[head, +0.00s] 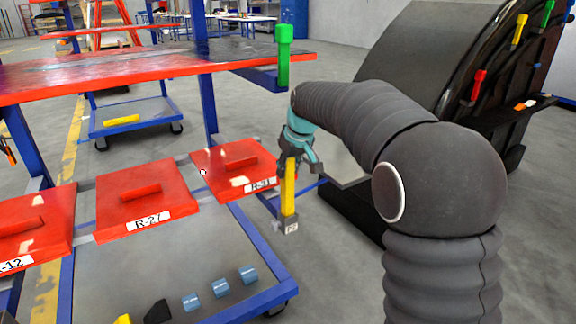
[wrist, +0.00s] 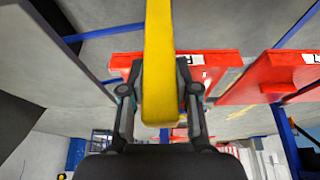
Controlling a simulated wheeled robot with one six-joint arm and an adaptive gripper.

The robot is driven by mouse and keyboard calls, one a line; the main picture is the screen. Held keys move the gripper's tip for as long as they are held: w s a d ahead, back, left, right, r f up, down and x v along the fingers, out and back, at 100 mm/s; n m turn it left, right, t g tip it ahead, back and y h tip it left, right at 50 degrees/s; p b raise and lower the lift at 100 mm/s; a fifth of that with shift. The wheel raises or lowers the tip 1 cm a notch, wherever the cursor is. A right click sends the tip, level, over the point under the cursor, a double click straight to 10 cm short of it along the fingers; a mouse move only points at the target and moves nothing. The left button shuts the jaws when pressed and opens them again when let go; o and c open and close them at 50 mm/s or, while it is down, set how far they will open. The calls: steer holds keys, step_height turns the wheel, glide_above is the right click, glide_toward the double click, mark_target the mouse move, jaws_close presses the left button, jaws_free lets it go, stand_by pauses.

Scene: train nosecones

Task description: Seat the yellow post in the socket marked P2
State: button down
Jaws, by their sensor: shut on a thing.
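The yellow post (head: 290,190) is upright beside the right edge of the cart in the head view. My gripper (head: 297,155) is shut on its upper part. In the wrist view the yellow post (wrist: 160,60) runs between the two fingers of my gripper (wrist: 160,100). Its lower end meets a small grey socket block (head: 291,227) with a white label. The label is too small to read surely, and I cannot tell how deep the post sits. The block is not made out in the wrist view.
A green post (head: 284,55) stands at the upper shelf's right end. The dark curved nosecone (head: 425,50) at the right carries several coloured posts. Open floor lies behind.

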mark_target(288, 183)
steer(key=shift+f+b, duration=0.45)
steer(key=shift+f, duration=0.5)
steer(key=shift+f+b, duration=0.7)
steer(key=shift+f, duration=0.85)
stand_by(1.5)
steer(key=c, duration=0.8)
jaws_free()
steer(key=shift+o, duration=0.2)
steer(key=v, duration=1.2)
